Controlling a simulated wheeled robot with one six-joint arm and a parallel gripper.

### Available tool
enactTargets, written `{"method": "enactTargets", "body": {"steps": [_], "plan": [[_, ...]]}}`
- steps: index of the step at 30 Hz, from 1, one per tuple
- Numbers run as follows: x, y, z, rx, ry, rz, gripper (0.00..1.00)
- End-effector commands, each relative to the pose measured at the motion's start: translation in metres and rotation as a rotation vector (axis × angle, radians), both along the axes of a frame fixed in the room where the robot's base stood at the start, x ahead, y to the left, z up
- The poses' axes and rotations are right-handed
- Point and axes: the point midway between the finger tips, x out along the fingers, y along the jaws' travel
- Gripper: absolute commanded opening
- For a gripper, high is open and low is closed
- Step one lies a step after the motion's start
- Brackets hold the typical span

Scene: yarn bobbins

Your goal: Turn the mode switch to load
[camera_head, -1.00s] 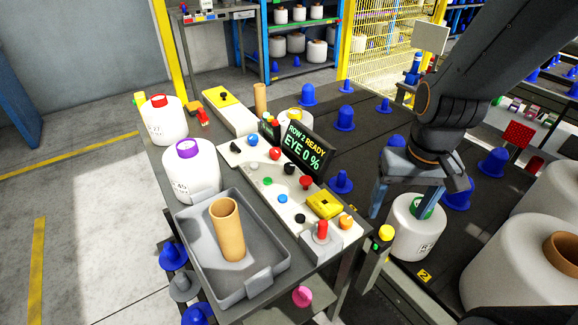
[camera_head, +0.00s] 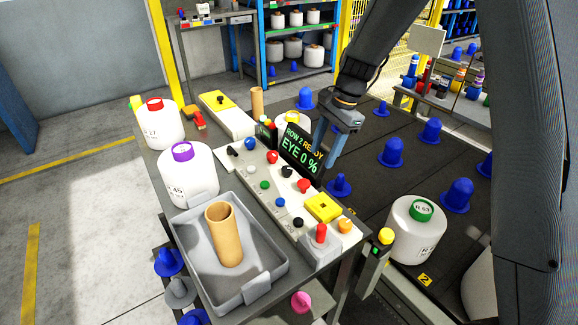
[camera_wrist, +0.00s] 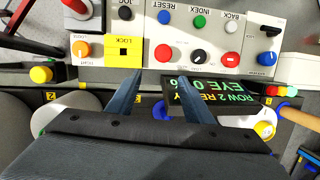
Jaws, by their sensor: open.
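The control panel (camera_head: 262,171) carries several knobs and buttons. A black rotary knob with a pale pointer mark (camera_wrist: 198,57) sits between two red buttons in the wrist view and is probably the mode switch; its small lettering is unreadable. It also shows in the head view (camera_head: 287,171). My gripper (camera_head: 326,150) is open and empty, above the dark surface just behind the display. In the wrist view its two fingers (camera_wrist: 159,84) point towards the panel, apart from the knob, with the right finger overlapping the display.
The display (camera_head: 301,148) reads "ROW 2 READY EYE 0 %" and stands upright behind the knobs. A grey tray (camera_head: 272,265) with a brown tube lies in front. Blue pegs stand behind.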

Motion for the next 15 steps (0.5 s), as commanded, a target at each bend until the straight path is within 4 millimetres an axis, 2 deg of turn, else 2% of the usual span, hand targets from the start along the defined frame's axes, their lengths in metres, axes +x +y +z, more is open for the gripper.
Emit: {"method": "enactTargets", "body": {"steps": [1, 3, 6, 10, 15], "plan": [[0.017, 0.016, -0.01, 0.021, 0.031, -0.06, 0.47], [0.034, 0.034, -0.018, 0.047, 0.069, -0.144, 0.47], [0.052, 0.055, -0.026, 0.076, 0.115, -0.234, 0.47], [0.063, 0.069, -0.03, 0.096, 0.149, -0.295, 0.47], [0.064, 0.076, -0.04, 0.1, 0.161, -0.312, 0.47]]}}
